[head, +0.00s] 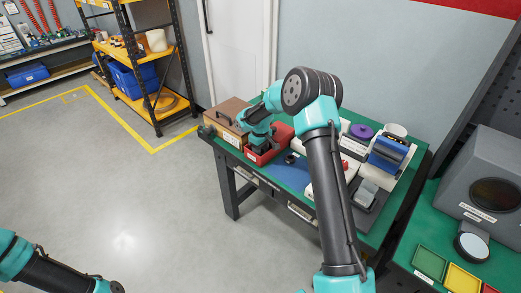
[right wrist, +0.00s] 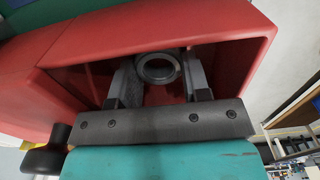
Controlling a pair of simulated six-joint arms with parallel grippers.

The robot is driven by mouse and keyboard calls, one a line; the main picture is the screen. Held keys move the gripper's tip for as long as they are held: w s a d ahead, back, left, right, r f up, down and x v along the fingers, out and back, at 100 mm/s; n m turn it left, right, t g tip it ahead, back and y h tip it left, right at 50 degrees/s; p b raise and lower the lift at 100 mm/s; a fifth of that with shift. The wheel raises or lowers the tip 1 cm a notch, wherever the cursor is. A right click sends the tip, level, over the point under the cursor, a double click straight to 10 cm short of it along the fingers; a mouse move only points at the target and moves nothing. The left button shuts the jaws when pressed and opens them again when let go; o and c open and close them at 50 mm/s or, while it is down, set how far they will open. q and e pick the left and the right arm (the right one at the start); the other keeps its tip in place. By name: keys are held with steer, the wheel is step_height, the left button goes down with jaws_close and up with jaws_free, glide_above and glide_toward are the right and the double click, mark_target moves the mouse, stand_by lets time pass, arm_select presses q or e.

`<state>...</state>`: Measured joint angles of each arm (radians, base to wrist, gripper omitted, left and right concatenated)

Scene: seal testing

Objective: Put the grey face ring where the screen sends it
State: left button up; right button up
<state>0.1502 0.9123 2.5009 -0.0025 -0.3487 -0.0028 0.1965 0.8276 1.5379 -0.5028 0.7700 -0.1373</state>
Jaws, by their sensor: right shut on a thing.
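My right gripper (head: 262,145) reaches down into the red bin (head: 279,132) at the left end of the green-topped bench. In the right wrist view the two fingers (right wrist: 160,78) are closed on the grey face ring (right wrist: 157,66), one on each side of it. The ring is inside the mouth of the red bin (right wrist: 60,55), its round opening showing. In the head view the ring is hidden by the gripper and the bin wall. My left arm shows at the lower left, but its gripper is out of frame. No readable screen shows.
A brown box with a handle (head: 228,115) stands left of the red bin. A blue mat (head: 290,172), a purple round part (head: 361,131) and a blue device (head: 388,152) are farther right. Green and yellow trays (head: 430,262) lie before a grey machine (head: 485,185) on the right bench.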

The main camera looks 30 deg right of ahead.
steer(key=shift+f, duration=0.15)
steer(key=o, duration=1)
step_height(320, 180, up, 12)
steer(key=shift+a, duration=0.1)
stand_by(0.6)
